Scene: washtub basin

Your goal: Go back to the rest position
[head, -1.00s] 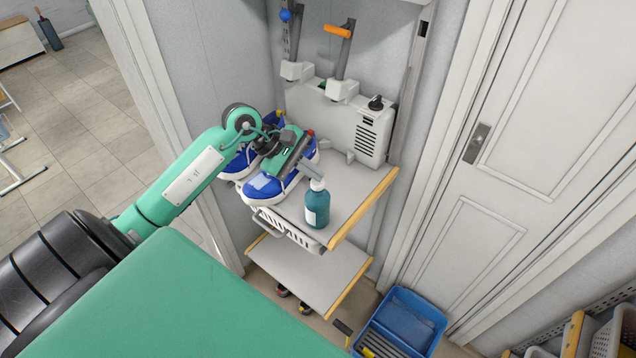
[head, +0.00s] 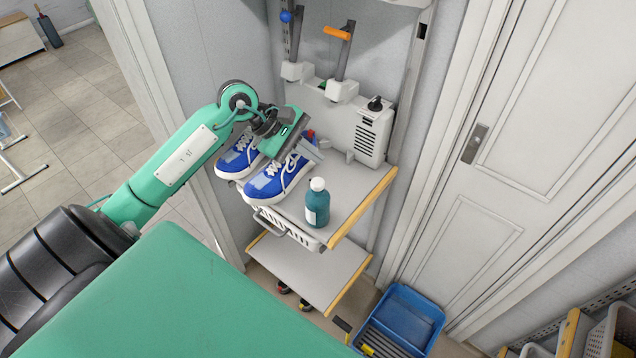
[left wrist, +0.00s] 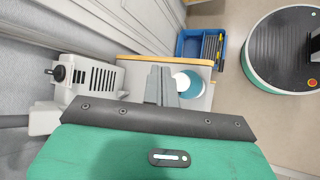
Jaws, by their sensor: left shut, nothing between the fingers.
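My left gripper (head: 316,155) reaches in from the left over the upper shelf (head: 352,190). Its grey fingers are together and empty, above and behind the blue shoes. In the left wrist view the shut fingers (left wrist: 161,84) point toward the shelf. A pair of blue and white shoes (head: 272,182) sits on the left of the shelf, partly covered by the gripper. A teal bottle (head: 317,206) with a white cap stands upright at the shelf's front, apart from the fingers. It also shows from above in the left wrist view (left wrist: 190,84). My right gripper is not in view.
A white wall unit (head: 372,135) with a black knob stands behind the shelf. A white basket (head: 286,228) hangs under it, above a lower shelf (head: 310,270). A blue tub (head: 415,312) is on the floor. A white door (head: 540,130) is at right.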

